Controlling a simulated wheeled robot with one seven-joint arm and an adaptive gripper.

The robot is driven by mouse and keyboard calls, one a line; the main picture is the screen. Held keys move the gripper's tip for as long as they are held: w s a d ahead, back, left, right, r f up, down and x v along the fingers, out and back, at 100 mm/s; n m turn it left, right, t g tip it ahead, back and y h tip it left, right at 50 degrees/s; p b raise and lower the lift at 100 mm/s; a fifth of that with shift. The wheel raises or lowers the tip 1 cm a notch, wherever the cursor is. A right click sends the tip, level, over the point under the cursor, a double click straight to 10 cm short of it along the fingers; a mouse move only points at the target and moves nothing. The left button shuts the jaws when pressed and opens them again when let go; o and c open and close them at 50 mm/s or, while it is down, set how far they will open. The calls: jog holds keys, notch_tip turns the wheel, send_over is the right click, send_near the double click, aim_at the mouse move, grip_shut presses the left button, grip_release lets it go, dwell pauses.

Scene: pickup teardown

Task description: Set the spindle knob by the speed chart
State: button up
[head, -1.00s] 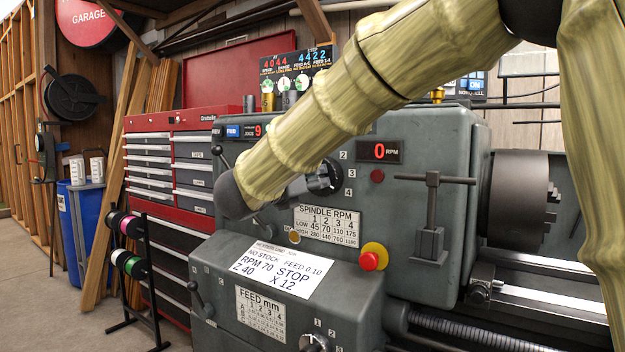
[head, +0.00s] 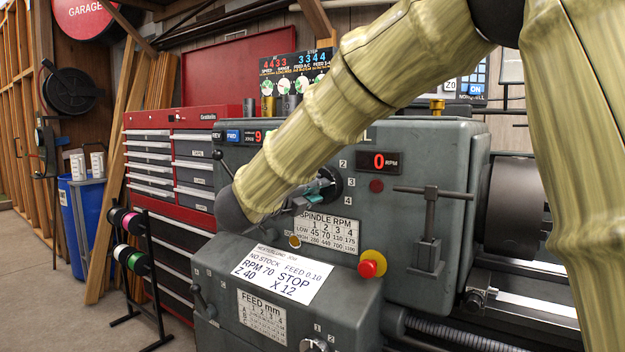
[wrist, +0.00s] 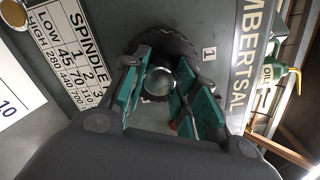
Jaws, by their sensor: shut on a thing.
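The spindle knob (wrist: 178,42) is a dark, notched disc with a silver centre on the grey headstock; in the head view the knob (head: 332,183) is partly hidden by my gripper and arm. Numbers 2, 3 and 4 show to its right. My gripper (wrist: 165,80) has its teal fingers on either side of the knob's middle and is shut on it. The speed chart (head: 328,230), headed SPINDLE RPM, has LOW and HIGH rows and columns 1 to 4; LOW 2 reads 70. The job card (head: 284,275) reads RPM 70. The knob's pointer setting cannot be told.
The RPM display (head: 379,162) reads 0. A red stop button (head: 370,265) with a yellow collar sits below right of the chart. A lever (head: 430,225) and the chuck (head: 512,200) stand at right. A red tool chest (head: 170,165) stands behind left.

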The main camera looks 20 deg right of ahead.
jog(key=shift+r+n+p, duration=0.1)
jog(key=shift+n+p, duration=2.4)
jog(key=shift+n, duration=0.4)
jog(key=o, duration=1)
jog(key=v, duration=1.2)
jog(key=shift+w+a, duration=0.1)
